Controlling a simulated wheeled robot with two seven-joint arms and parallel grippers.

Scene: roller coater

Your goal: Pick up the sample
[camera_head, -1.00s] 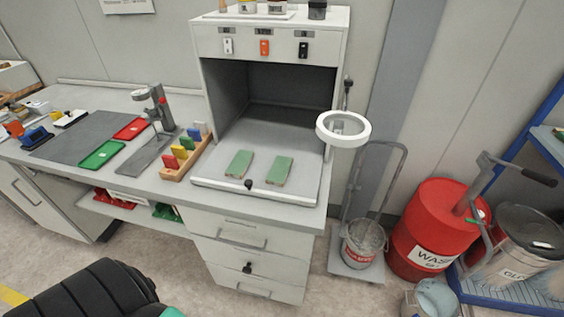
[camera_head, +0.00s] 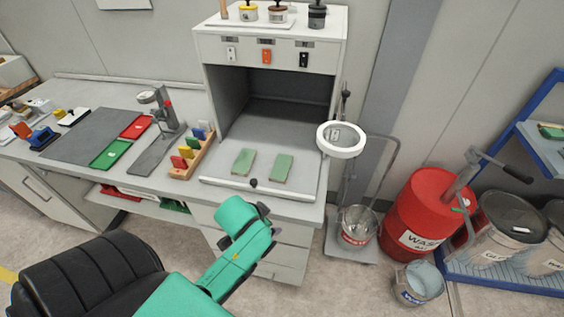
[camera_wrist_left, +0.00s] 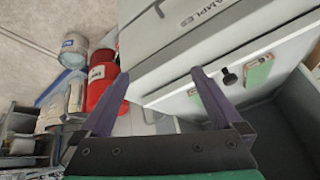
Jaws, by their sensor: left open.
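Two green panels, which look like the samples, lie flat side by side on the grey tray (camera_head: 222,184) at the cabinet's mouth: the left panel (camera_head: 243,162) and the right panel (camera_head: 281,168). In the left wrist view one green panel (camera_wrist_left: 258,71) shows at the right, beside a black knob (camera_wrist_left: 229,77). My left gripper (camera_head: 267,224) is in front of the tray and apart from the panels. In its wrist view my left gripper (camera_wrist_left: 160,76) is open with nothing between its fingers. My right gripper is not in view.
The grey cabinet (camera_head: 270,41) stands over the tray, with a ring magnifier (camera_head: 341,153) at its right. Coloured pieces in a wooden rack (camera_head: 181,174) stand left of the tray. Drawers are below; a red waste drum (camera_head: 415,236) stands at the right.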

